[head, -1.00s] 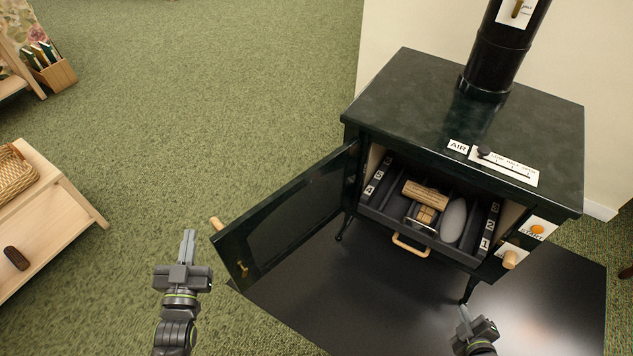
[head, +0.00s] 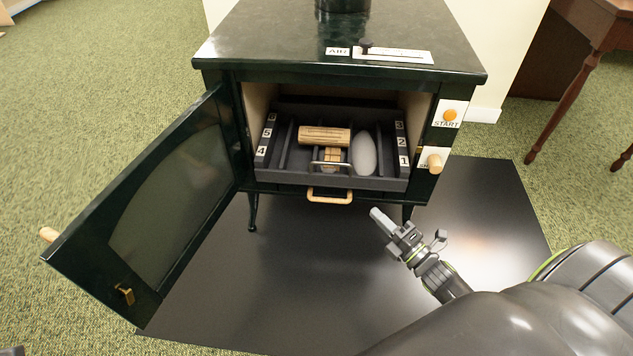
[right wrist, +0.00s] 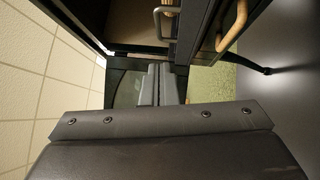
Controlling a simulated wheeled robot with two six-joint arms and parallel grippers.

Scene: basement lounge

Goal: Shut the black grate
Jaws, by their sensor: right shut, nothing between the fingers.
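The black grate (head: 380,184) is a dark, divided tray that sticks out of the open stove (head: 225,75) in the head view. Numbered labels run along its sides, and a pale wooden loop handle (head: 330,196) hangs at its front. In it lie a wooden log (head: 325,135), a smaller wooden bundle and a grey oval piece (head: 364,153). My right gripper (head: 375,214) is shut and empty, in front of and below the grate, right of the handle and apart from it. The wooden handle (right wrist: 235,25) also shows in the right wrist view, beyond the fingers. My left gripper is not recognisable now.
The stove door (head: 165,220) hangs wide open to the left, with a wooden knob at its outer edge. A black floor plate (head: 290,270) lies under the stove. A START button panel (head: 450,115) and a wooden knob (head: 435,160) are at the front right.

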